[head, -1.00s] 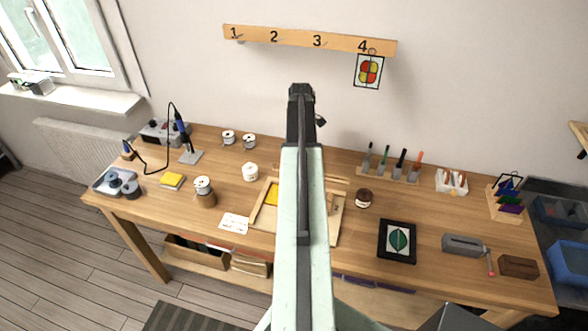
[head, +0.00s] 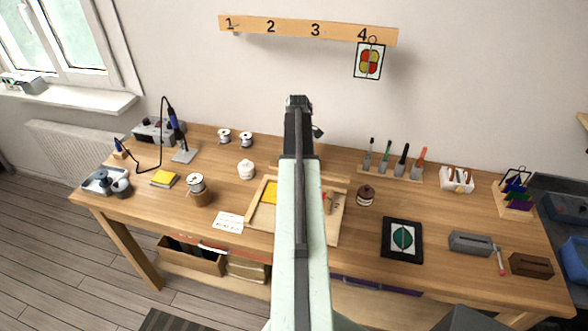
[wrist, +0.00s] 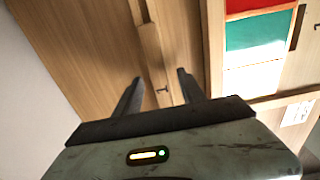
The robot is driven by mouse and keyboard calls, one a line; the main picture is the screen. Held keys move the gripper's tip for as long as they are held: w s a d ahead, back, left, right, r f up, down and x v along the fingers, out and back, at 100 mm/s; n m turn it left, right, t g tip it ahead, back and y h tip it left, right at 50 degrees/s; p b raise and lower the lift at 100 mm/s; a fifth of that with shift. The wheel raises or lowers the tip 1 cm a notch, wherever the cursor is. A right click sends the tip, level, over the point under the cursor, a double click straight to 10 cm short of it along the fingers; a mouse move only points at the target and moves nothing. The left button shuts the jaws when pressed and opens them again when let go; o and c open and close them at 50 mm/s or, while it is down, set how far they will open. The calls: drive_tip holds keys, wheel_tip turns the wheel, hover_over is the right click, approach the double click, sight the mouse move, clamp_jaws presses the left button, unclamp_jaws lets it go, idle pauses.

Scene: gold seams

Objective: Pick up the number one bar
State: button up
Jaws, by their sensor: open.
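My gripper (wrist: 160,76) is open in the wrist view, its two dark fingers apart. A narrow wooden bar (wrist: 152,48) with a small dark mark lies on the bench below and between the fingertips; I cannot read the mark clearly. The fingers do not visibly hold it. In the head view a wooden strip (head: 335,179) shows behind the assembly frame, partly hidden by my arm; it looks like the same bar. My gripper (head: 299,101) there points away, its fingers hard to make out.
The wooden frame (head: 257,217) holds coloured glass pieces beside the bar. A dark brown jar (head: 365,196) and a white pot (head: 246,169) stand on either side. A numbered rail (head: 290,29) is on the wall, with a small panel (head: 369,60) hanging under 4.

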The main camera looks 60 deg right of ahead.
drive_tip(key=shift+f+b, duration=0.3)
clamp_jaws()
idle(0.3)
